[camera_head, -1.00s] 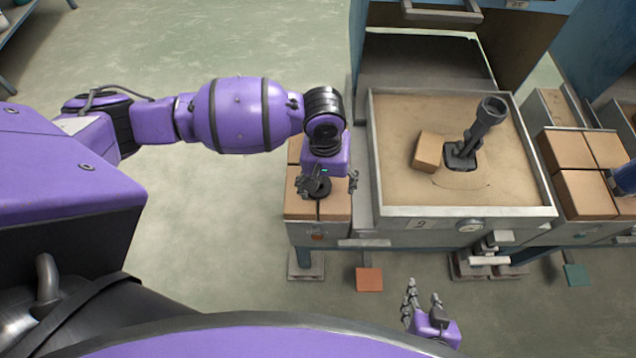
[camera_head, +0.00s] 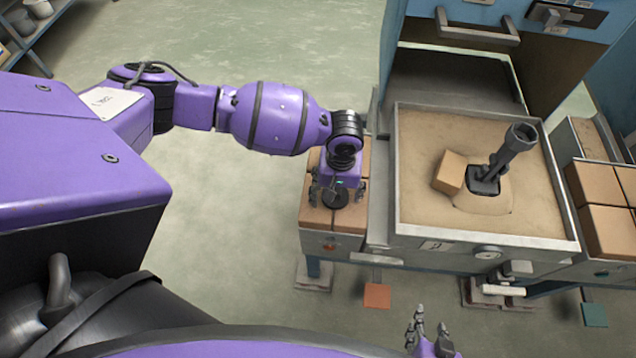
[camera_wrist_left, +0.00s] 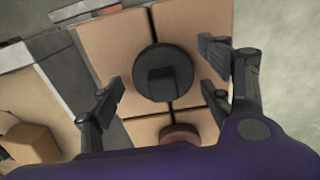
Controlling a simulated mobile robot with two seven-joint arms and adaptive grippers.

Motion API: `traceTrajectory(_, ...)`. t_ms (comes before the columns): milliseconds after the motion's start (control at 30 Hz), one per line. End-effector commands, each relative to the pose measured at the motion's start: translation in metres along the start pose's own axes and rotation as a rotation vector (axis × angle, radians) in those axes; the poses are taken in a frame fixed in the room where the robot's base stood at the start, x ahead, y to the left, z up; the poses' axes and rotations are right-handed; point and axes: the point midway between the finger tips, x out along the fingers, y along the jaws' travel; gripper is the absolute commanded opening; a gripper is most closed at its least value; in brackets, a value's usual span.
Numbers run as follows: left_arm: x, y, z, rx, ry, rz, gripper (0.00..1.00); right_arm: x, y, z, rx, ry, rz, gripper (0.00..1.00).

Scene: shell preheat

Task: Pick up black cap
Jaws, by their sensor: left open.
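The black cap (camera_head: 335,199) is a dark round disc with a raised block on top. It lies on tan blocks in a grey tray left of the sand box. In the left wrist view the cap (camera_wrist_left: 178,58) lies between the finger pairs of my left gripper (camera_wrist_left: 160,78), with a gap on each side. My left gripper (camera_head: 337,191) is open, points down over the cap and does not hold it. My right gripper (camera_head: 429,326) is empty at the bottom edge, its fingers spread apart, away from the cap.
The sand box (camera_head: 490,243) stands right of the cap, with a tan block (camera_head: 449,172) and a dark pipe-like piece (camera_head: 505,155) in it. More tan blocks (camera_head: 605,225) are at the far right. A reddish-brown round piece (camera_wrist_left: 180,133) lies near the cap.

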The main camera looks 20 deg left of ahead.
Motion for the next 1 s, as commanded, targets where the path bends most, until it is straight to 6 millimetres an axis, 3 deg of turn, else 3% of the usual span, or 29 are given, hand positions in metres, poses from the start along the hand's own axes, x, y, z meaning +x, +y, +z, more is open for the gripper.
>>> traceTrajectory(100,-0.002,0.001,-0.002,0.001,0.004,0.002,0.69,0.001,0.0,-0.003,-0.001,0.005,0.0,0.4)
traceTrajectory(433,-0.002,0.001,-0.002,0.001,0.004,0.002,0.26,0.002,0.0,-0.007,-0.002,0.012,-0.001,0.4)
traceTrajectory(767,-0.006,0.001,-0.002,0.001,0.004,0.002,0.26,0.001,0.001,-0.006,-0.004,0.01,0.0,0.4)
traceTrajectory(1000,-0.037,0.002,-0.003,0.002,0.008,0.005,0.26,-0.004,0.002,-0.006,-0.003,0.009,0.001,0.4)
